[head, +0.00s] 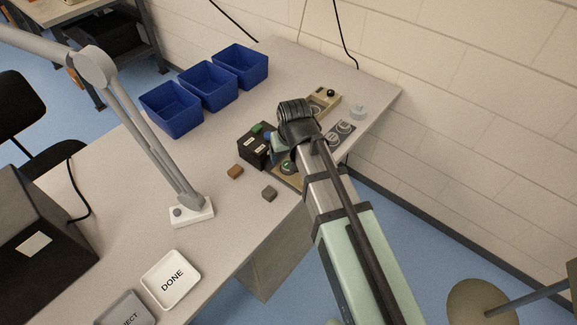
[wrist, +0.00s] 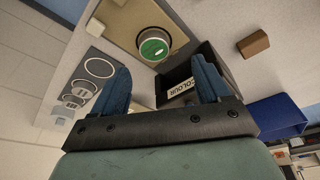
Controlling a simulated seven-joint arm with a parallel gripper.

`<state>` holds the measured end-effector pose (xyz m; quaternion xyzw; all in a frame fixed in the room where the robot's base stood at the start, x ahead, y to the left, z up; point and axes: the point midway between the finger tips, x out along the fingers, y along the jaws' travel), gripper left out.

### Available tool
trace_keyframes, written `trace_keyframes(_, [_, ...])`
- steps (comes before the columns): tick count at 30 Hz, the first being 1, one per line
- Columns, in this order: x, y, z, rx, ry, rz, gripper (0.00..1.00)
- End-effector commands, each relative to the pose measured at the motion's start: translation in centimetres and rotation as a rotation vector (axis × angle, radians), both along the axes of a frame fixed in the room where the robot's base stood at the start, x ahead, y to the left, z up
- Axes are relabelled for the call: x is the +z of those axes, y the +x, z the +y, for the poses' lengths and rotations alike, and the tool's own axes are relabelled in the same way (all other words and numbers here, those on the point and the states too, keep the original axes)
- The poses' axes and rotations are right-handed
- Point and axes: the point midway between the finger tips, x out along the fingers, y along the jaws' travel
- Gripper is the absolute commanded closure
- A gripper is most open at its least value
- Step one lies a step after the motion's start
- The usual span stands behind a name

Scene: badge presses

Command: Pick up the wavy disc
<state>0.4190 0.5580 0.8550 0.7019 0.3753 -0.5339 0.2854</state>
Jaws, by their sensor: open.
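My gripper (wrist: 163,68) is open, its two blue fingers apart with nothing seen held between them. In the head view my wrist hides most of my gripper (head: 279,146). A green disc (wrist: 153,46) with small white marking sits in a pale ring on a tan board (wrist: 119,22), just beyond the fingertips. The green disc also shows in the head view (head: 287,167), left of my arm. A grey plate (wrist: 110,58) with several round outlined places lies to the left in the wrist view. I cannot tell which disc bears a wavy mark.
A black box (head: 253,150) labelled COLOUR stands close beside my gripper. A beige device (head: 326,101) and a pale round piece (head: 358,112) are behind it. Blue bins (head: 172,110) stand at the back left.

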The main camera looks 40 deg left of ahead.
Motion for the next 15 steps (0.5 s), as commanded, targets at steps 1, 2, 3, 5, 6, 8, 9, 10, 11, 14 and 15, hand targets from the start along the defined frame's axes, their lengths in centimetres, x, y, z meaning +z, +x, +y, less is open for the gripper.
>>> trace_keyframes(1, [-0.4,0.1,0.1,0.000,0.000,0.000,0.24])
trace_keyframes(2, [-0.5,0.1,0.1,0.000,0.000,0.000,0.24])
trace_keyframes(3, [-0.6,0.1,0.1,0.000,0.000,0.000,0.24])
trace_keyframes(5, [-0.7,0.1,0.2,0.000,0.001,-0.001,0.24])
trace_keyframes(6, [-0.8,0.1,0.2,0.000,0.001,-0.001,0.24])
trace_keyframes(8, [-0.9,0.2,0.2,0.000,0.000,0.000,0.24])
trace_keyframes(9, [-1.0,0.2,0.2,0.000,0.000,0.000,0.24])
trace_keyframes(10, [-1.2,0.3,0.2,0.000,0.000,0.000,0.24])
trace_keyframes(11, [-1.3,0.3,0.1,0.000,-0.001,0.001,0.24])
trace_keyframes(14, [-2.2,0.6,0.1,0.000,-0.001,0.001,0.24])
trace_keyframes(15, [-2.6,0.7,0.1,0.000,-0.001,0.001,0.24])
